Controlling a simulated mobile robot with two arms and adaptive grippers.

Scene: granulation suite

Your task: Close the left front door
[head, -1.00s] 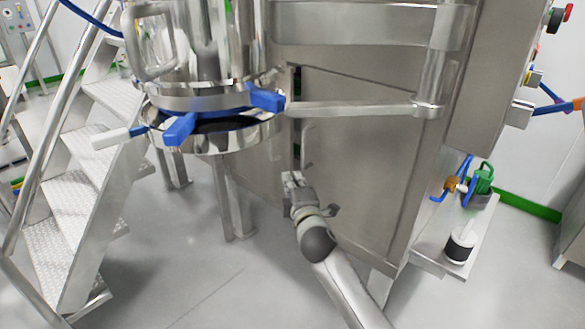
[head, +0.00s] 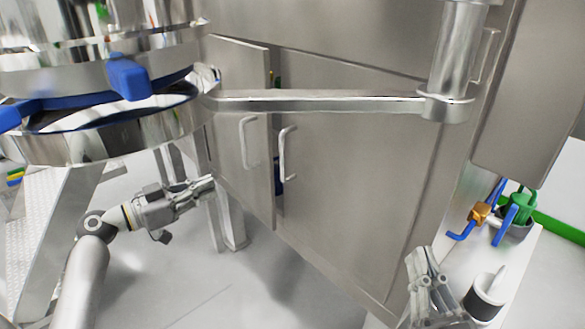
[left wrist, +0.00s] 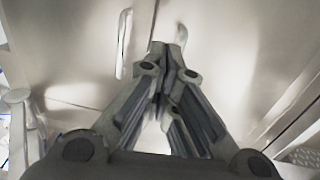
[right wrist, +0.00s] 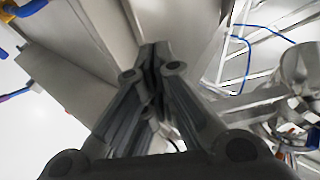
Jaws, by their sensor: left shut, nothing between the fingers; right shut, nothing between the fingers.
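The left front door (head: 230,110) is a steel panel with a vertical bar handle (head: 248,143). It stands slightly ajar, with a dark gap between its free edge and the right front door (head: 350,160), which has its own handle (head: 287,153). My left gripper (head: 210,187) is shut and empty, in front of the lower part of the left door. Whether it touches the panel cannot be told. The left wrist view shows the shut fingers (left wrist: 168,50) before steel panels and a handle (left wrist: 124,44). My right gripper (head: 420,257) is shut and empty at the lower right.
A round steel vessel (head: 110,140) with blue clamps (head: 130,77) stands at the left. A horizontal steel arm (head: 320,102) crosses in front of the doors. A shelf with green and blue fittings (head: 518,210) and a white-topped container (head: 487,295) is at the right. Floor is open below the doors.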

